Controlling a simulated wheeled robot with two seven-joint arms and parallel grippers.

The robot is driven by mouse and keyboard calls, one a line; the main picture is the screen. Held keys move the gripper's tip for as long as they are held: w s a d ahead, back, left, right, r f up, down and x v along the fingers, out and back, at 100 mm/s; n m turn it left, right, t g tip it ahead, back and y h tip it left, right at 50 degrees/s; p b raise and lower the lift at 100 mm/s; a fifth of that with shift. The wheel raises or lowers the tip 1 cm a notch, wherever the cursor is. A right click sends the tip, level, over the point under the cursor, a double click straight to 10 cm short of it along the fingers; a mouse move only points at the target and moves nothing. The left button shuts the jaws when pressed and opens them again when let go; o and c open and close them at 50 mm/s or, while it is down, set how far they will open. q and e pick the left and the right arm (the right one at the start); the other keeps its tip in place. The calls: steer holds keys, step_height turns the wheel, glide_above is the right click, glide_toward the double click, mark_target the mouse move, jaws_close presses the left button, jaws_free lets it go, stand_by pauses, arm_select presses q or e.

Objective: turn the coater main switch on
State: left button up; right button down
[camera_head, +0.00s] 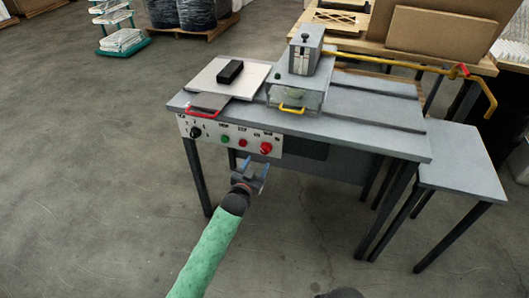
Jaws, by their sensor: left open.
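The coater (340,128) is a grey metal table with a white control panel (213,134) on its front left. The panel carries a black rotary knob (195,132) at the left, a green button (225,139), a small red button (243,142) and a larger red knob (266,148) at the right. The labels are too small to read, so I cannot tell which is the main switch. My left gripper (256,164) is open and empty, just below the panel's right part in the picture, touching no control that I can see. My right gripper is out of view.
A white plate with a black block (230,71) and a red-handled flap (209,103) lie on the coater's left. A grey box unit with a yellow handle (291,109) stands beside them. A lower side table (460,160) is at the right.

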mark_target(264, 152)
arm_select(q)
steer(key=p+x, duration=0.1)
steer(key=x, duration=0.4)
steer(key=shift+w+d, duration=0.15)
steer(key=shift+w, duration=0.15)
steer(key=shift+x, duration=0.85)
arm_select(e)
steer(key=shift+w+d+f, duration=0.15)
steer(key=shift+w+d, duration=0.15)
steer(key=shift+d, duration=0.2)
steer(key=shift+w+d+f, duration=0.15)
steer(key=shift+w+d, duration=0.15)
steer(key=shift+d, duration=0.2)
